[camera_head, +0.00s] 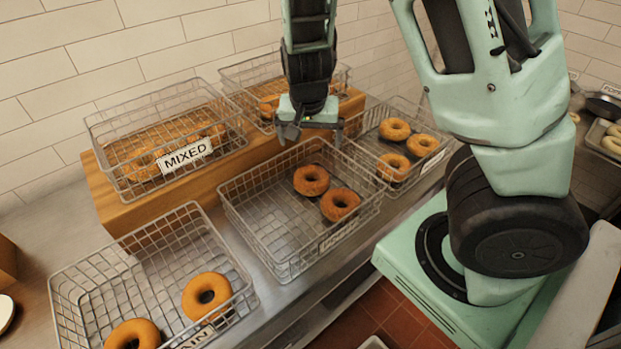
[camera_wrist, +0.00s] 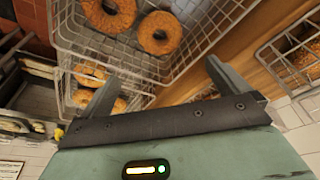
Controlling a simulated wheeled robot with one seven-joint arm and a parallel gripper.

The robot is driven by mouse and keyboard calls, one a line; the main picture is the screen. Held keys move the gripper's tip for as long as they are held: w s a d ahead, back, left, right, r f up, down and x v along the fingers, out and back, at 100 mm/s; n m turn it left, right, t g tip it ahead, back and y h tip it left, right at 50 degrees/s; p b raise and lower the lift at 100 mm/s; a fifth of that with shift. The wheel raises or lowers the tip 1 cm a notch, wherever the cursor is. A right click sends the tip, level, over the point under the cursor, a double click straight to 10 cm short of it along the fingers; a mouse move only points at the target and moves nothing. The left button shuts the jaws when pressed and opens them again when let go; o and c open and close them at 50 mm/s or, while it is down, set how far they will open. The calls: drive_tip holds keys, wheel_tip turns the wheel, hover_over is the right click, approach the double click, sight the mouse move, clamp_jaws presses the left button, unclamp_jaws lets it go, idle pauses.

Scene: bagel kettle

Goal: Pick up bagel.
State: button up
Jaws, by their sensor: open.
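My gripper (camera_head: 309,133) is open and empty, above the back edge of the middle front wire basket (camera_head: 262,225). Two browned bagels (camera_head: 311,180) (camera_head: 340,204) lie in the right half of that basket, below and in front of the gripper. In the wrist view the open fingers (camera_wrist: 160,84) point toward the same basket, with its two bagels (camera_wrist: 110,14) (camera_wrist: 160,33) beyond the fingertips. Several plain bagels (camera_head: 394,129) lie in the right basket (camera_head: 440,155). Two more plain bagels (camera_head: 206,296) (camera_head: 132,335) lie in the left front basket (camera_head: 92,272).
A wire basket labelled MIXED (camera_head: 187,154) and another wire basket (camera_head: 240,75) stand on a raised wooden shelf (camera_head: 140,210) at the back. The baskets' wire walls stand up around the bagels. A tiled wall (camera_head: 90,50) closes the back.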

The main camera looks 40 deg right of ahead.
drive_tip(key=b, duration=0.3)
approach(311, 175)
drive_tip(key=shift+s+a+f, duration=0.15)
drive_tip(key=shift+s+f, duration=0.25)
drive_tip(key=shift+f, duration=0.3)
drive_tip(key=shift+p+x, duration=0.35)
drive_tip(key=shift+x, duration=2.9)
drive_tip(key=shift+a, duration=0.1)
drive_tip(key=c, duration=0.7)
